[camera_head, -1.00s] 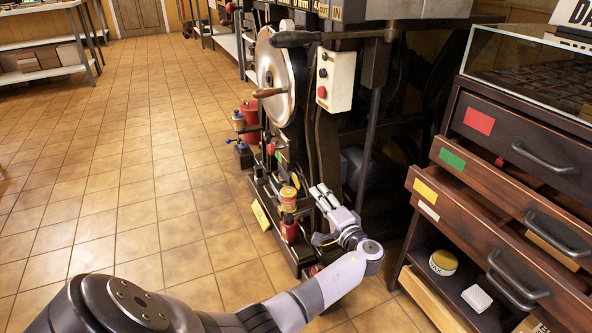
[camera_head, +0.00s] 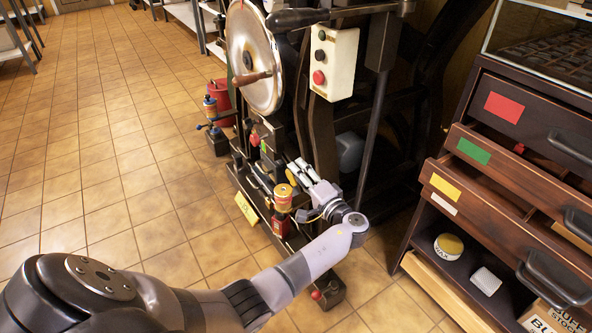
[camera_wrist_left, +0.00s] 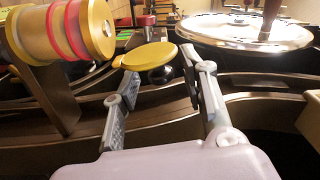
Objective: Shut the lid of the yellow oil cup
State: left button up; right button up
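In the left wrist view a round yellow lid (camera_wrist_left: 150,55), seen nearly edge-on, lies just beyond and between the fingers of my left gripper (camera_wrist_left: 158,82). A dark rounded part shows beneath it; the rest of the cup is hidden, and I cannot tell how far the lid stands open. In the head view a small yellow piece (camera_head: 291,178) shows beside the fingertips of my left gripper (camera_head: 297,172), probably the same lid. The left fingers are apart with nothing between them. I cannot tell whether they touch the lid. My right gripper is not in view.
A brass cylinder with red bands (camera_wrist_left: 70,28) stands close left of the gripper. The press's large disc (camera_head: 254,58) and white button box (camera_head: 333,64) are above. A drawer cabinet (camera_head: 480,190) stands right. Tiled floor (camera_head: 110,190) is clear at left.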

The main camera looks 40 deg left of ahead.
pick_arm(q)
jog(key=shift+c, duration=0.5)
grip_shut()
jog(key=shift+s, duration=0.1)
